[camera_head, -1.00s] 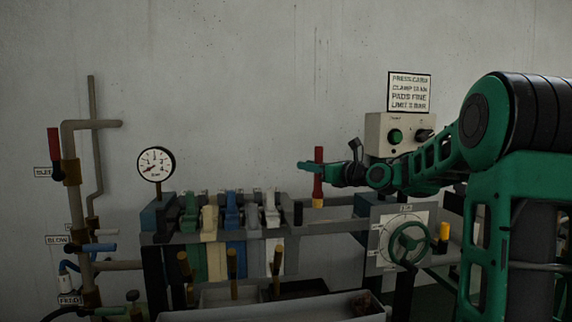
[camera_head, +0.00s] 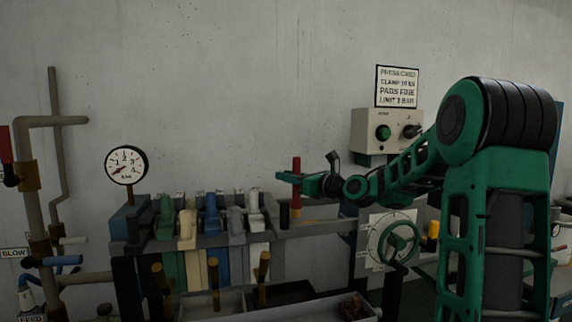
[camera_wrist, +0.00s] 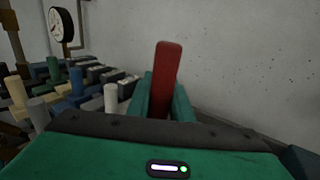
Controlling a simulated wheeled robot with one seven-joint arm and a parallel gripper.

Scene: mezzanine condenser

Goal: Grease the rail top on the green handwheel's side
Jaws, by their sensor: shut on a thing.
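My gripper (camera_head: 293,179) is shut on an upright red-handled tool (camera_head: 296,165), probably the grease brush. Its red handle (camera_wrist: 166,75) also stands between my fingers in the wrist view. The tool's lower end is over or near the grey rails; I cannot tell whether it touches. The near rail (camera_head: 325,228) runs right from the stack of coloured plates to the end block.
A pressure gauge (camera_head: 126,165) stands at the rack's left end. Coloured plates with upright lugs (camera_head: 187,228) fill the rack left of the tool. A control box (camera_head: 388,131) hangs on the wall behind my arm. Pipes with valves are at far left. A trough (camera_head: 330,306) lies in front.

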